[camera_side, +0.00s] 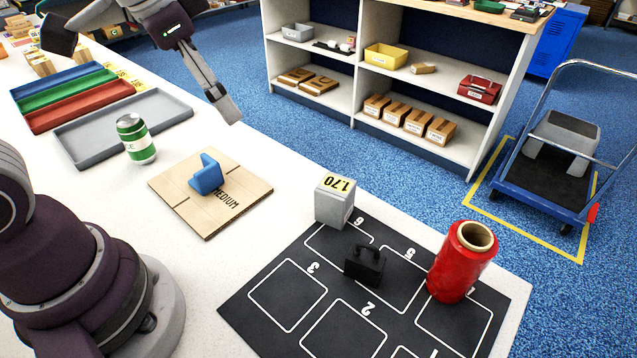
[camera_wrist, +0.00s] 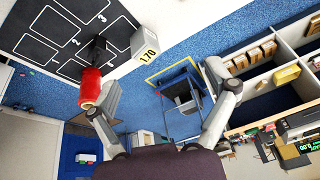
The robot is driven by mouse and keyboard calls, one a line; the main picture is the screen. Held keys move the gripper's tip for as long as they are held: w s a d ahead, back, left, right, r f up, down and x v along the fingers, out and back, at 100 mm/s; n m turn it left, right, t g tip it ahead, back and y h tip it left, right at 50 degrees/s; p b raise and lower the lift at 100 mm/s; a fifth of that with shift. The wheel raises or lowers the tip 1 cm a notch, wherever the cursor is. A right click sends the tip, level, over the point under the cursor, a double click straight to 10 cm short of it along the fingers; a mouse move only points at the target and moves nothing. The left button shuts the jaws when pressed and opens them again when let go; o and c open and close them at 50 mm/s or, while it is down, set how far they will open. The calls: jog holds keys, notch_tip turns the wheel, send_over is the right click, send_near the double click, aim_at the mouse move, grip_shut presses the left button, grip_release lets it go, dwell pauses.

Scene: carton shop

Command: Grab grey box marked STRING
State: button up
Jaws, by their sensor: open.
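A light grey box (camera_side: 333,205) with a yellow label reading 1.70 stands upright at the back corner of the black numbered mat. It also shows in the wrist view (camera_wrist: 144,42), label towards me. I cannot read STRING on any face in view. My gripper (camera_side: 222,102) is high above the far side of the table, left of the box and well apart from it. In the wrist view my gripper (camera_wrist: 162,78) has its two fingers spread wide with nothing between them.
On the black mat (camera_side: 283,293), a black case (camera_side: 365,264) and a red film roll (camera_side: 462,262) stand near the box. A blue object (camera_side: 206,175) lies on flat cardboard (camera_side: 170,190), near a green can (camera_side: 135,139). A shelf (camera_side: 350,95) stands beyond the table.

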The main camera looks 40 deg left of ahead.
jog(key=w+d+f+m+g, duration=0.2)
jog(key=w+d+m, duration=0.15)
jog(key=w, duration=0.25)
jog(key=m+g, duration=0.2)
jog(key=m, duration=0.5)
send_near(335, 203)
jog(key=shift+w+a+f+n, duration=0.1)
jog(key=shift+w+a+n, duration=0.15)
jog(key=shift+w+a, duration=0.75)
jog(key=f, duration=0.1)
jog(key=m, duration=0.1)
jog(key=d+f, duration=0.1)
jog(key=shift+w+f+m, duration=0.3)
notch_tip(335, 203, down, 10)
jog(key=shift+s+a+f, duration=0.1)
jog(key=shift+a+f, duration=0.05)
jog(key=c, duration=1.2)
